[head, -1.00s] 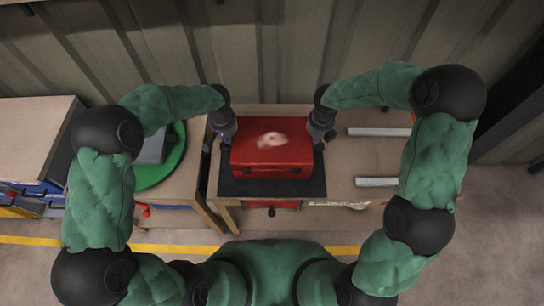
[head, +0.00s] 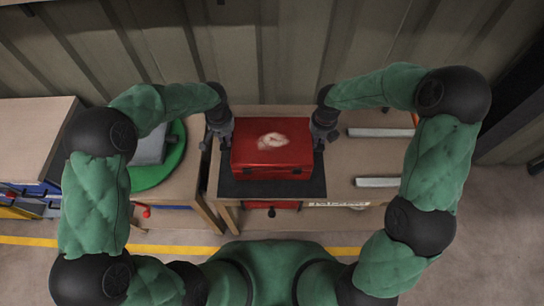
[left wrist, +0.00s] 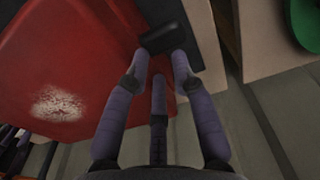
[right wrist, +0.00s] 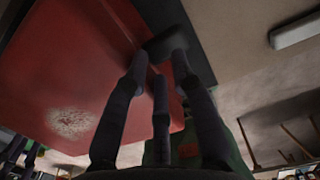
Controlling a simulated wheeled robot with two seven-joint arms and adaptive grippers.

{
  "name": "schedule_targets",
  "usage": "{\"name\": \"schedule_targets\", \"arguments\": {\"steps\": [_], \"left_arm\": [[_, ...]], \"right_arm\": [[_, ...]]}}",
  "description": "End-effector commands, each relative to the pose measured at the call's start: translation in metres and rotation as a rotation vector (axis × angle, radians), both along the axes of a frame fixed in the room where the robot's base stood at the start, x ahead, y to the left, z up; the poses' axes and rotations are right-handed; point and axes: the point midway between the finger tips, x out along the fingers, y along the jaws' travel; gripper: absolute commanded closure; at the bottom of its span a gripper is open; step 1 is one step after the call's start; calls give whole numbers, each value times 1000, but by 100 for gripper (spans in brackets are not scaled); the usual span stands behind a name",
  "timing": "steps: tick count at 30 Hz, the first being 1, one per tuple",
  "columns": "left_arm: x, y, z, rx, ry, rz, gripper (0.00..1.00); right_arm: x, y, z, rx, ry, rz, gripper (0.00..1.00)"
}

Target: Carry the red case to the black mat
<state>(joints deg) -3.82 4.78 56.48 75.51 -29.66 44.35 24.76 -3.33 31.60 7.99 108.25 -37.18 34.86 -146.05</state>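The red case (head: 270,158) lies flat on the black mat (head: 272,189), with a pale worn patch on its lid. My left gripper (head: 222,137) is just off the case's left end, and my right gripper (head: 321,137) is just off its right end. In the left wrist view, the spread fingers (left wrist: 158,68) point at a dark handle (left wrist: 163,38) on the case's end and appear clear of it. In the right wrist view, the fingers (right wrist: 158,66) are likewise spread before the other handle (right wrist: 165,43). Both grippers look open and empty.
The mat lies on a wooden bench (head: 375,157) with two pale bars (head: 380,132) on its right part. A second bench at left holds a green round mat (head: 163,172) with a grey object (head: 152,148) on it. A ribbed wall stands behind.

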Motion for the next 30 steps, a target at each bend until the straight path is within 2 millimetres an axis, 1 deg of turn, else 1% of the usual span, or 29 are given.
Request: {"name": "schedule_targets", "arguments": {"steps": [1, 9, 15, 18, 23, 26, 30], "left_arm": [[1, 0, 9, -1, -5, 0, 74], [-3, 0, 62, -1, -5, -1, 74], [-6, -1, 93, -1, -4, -1, 74], [-7, -1, 102, 0, -1, -1, 74], [-8, -1, 108, -1, -1, -1, 74], [-8, -1, 109, -1, 0, -1, 74], [-8, -1, 108, -1, -1, -1, 74]], "right_arm": [[0, 0, 0, 0, 0, 0, 74], [0, 0, 0, 0, 0, 0, 74], [0, 0, 0, 0, 0, 0, 74], [0, 0, 0, 0, 0, 0, 74], [0, 0, 4, 0, -1, 0, 74], [0, 0, 14, -1, -4, 0, 74], [-2, 0, 38, 0, -5, 0, 74]]}}
